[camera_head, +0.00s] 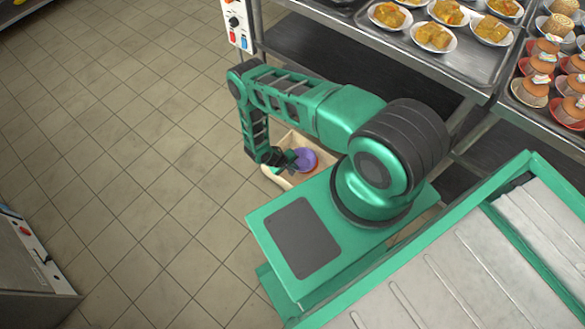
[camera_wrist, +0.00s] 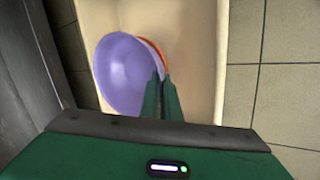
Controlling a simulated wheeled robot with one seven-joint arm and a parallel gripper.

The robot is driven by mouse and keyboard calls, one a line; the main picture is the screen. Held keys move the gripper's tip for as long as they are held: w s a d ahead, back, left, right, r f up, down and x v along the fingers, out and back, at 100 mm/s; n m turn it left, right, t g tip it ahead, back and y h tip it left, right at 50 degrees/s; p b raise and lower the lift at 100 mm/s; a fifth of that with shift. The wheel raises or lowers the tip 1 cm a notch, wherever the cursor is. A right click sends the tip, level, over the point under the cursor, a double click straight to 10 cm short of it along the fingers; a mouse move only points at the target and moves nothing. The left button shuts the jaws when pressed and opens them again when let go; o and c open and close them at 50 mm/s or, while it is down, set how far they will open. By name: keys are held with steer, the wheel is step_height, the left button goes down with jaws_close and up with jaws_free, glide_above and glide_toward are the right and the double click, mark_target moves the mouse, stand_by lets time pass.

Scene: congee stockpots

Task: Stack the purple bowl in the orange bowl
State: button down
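The purple bowl (camera_head: 306,159) is in the light box below my arm. In the wrist view the purple bowl (camera_wrist: 122,72) fills the left middle, with its right rim at my fingertips. The orange bowl (camera_wrist: 163,54) shows only as a thin curved edge behind the purple bowl's right side; the rest is hidden. My gripper (camera_wrist: 161,82) has its two green fingers close together, pinching the purple bowl's rim. My gripper (camera_head: 288,161) is over the box in the head view. I cannot tell whether the purple bowl rests in the orange one.
The box (camera_wrist: 201,35) has raised walls close around the bowls. A metal shelf rack (camera_head: 345,55) with trays of food stands behind and to the right. Tiled floor (camera_head: 120,130) is open on the left. A metal cabinet (camera_head: 30,265) stands at lower left.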

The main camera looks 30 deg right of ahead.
steer(key=shift+f, duration=0.8)
steer(key=c, duration=2)
jaws_free()
steer(key=shift+r, duration=0.15)
steer(key=shift+r, duration=0.25)
steer(key=v, duration=1.2)
steer(key=shift+r, duration=0.25)
